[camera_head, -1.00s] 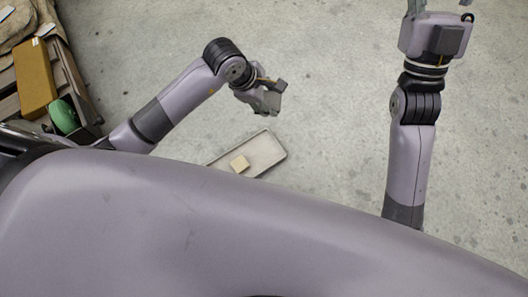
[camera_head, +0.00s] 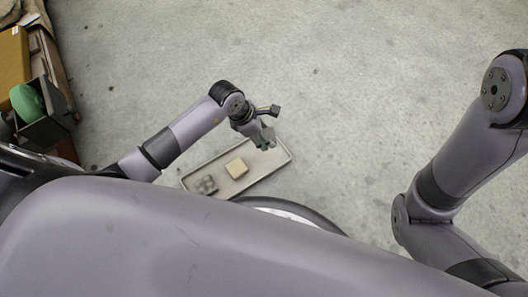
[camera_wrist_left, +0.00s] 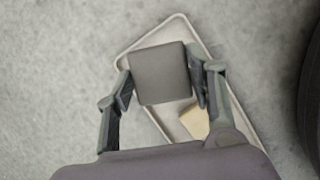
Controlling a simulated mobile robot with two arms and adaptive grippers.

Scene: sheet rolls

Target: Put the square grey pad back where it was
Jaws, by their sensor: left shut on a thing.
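The square grey pad (camera_wrist_left: 160,73) is between the two fingers of my left gripper (camera_wrist_left: 161,90) in the left wrist view. The gripper is shut on its two sides. In the head view my left gripper (camera_head: 263,138) hangs over the far right end of a shallow light tray (camera_head: 262,166); the pad is hard to make out there. The tray's rim (camera_wrist_left: 135,52) also shows behind the pad in the wrist view. My right arm runs out at the right edge of the head view, and its gripper is not seen.
A small beige block (camera_head: 236,168) lies in the tray, partly behind the pad in the wrist view (camera_wrist_left: 195,122). A dark grey lumpy item (camera_head: 206,185) sits at the tray's left end. A dark box (camera_head: 48,128) with a green object (camera_head: 27,103) stands left. The floor beyond is clear.

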